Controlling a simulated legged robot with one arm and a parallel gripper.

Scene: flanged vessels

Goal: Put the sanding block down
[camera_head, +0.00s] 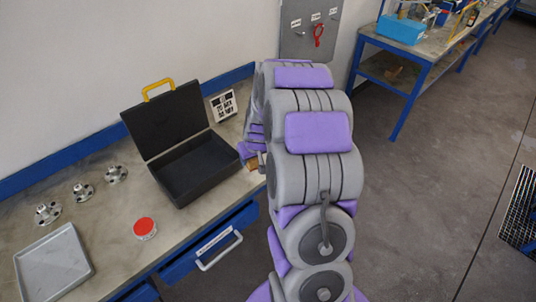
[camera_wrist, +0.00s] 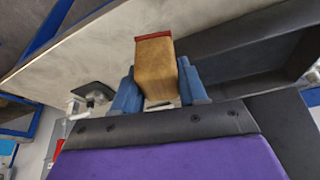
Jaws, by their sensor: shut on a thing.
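The sanding block (camera_wrist: 155,70) is a tan wooden block with a red face at its far end. In the wrist view it sits between the two blue-grey fingers of my gripper (camera_wrist: 159,88), which is shut on it. In the head view only a small tan part of the block (camera_head: 253,164) shows, beside the right side of the open black case. My arm hides most of my gripper there. I cannot tell whether the block touches the bench (camera_head: 110,222).
The open black case (camera_head: 205,166) with a yellow handle is empty. A red-topped tin (camera_head: 145,228), several metal flanges (camera_head: 83,191) and a grey tray (camera_head: 52,266) are left of it. A black-and-white printed plate (camera_head: 223,105) stands behind. Bare bench lies between tin and case.

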